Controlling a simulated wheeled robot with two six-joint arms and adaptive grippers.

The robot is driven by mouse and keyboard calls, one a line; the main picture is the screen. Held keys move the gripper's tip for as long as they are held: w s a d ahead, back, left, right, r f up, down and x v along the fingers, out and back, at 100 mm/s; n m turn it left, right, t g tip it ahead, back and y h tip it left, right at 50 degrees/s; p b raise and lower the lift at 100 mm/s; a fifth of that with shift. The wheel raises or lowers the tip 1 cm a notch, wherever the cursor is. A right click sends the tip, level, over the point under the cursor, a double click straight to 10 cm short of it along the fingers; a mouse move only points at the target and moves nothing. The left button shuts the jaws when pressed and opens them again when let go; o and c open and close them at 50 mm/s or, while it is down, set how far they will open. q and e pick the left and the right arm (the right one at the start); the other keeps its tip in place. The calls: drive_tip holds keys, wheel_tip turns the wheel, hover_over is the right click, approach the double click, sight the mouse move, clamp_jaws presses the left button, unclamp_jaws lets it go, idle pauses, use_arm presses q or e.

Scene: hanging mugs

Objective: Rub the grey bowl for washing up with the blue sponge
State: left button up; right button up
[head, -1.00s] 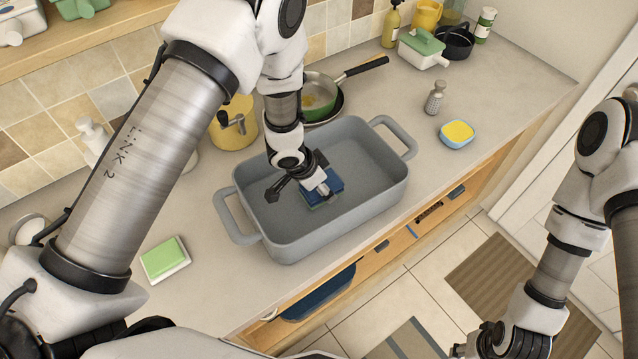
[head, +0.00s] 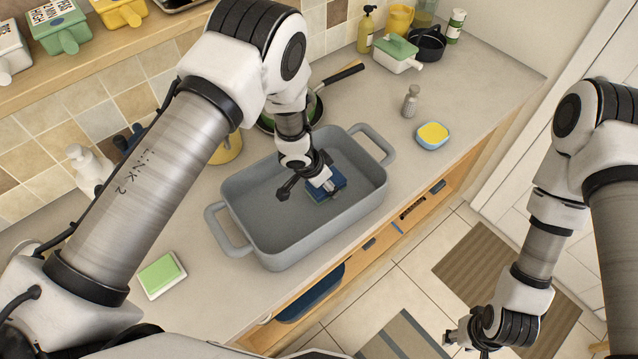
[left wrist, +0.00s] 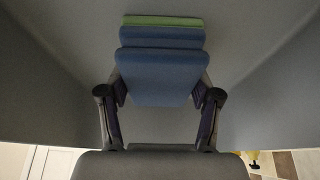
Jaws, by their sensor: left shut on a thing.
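The grey bowl (head: 262,236) is a rectangular basin with a loop handle at each end, on the counter. My left gripper (head: 309,190) reaches down inside it, shut on the blue sponge (head: 331,187). In the left wrist view the blue sponge (left wrist: 160,78) sits between the two fingers of the gripper (left wrist: 160,100), with a green layer on its far side. The bowl's grey inside (left wrist: 255,45) surrounds it there. Whether the sponge touches the bowl's floor is hard to tell. My right gripper (head: 464,337) hangs over the floor at the lower right, its fingers too small to judge.
A green-and-white sponge (head: 161,275) lies left of the bowl. A yellow sponge in a blue dish (head: 432,135) and a grey shaker (head: 411,101) stand to the right. A pan (head: 290,115) and a yellow canister (head: 228,149) stand close behind the bowl.

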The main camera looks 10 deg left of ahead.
sight(336, 174)
use_arm(q)
drive_tip(key=shift+d, duration=0.1)
drive_tip(key=shift+w+d, duration=1)
drive_tip(key=shift+w, duration=0.1)
drive_tip(key=shift+r, duration=0.7)
drive_tip(key=shift+w+r, duration=0.1)
drive_tip(key=shift+r, duration=1.45)
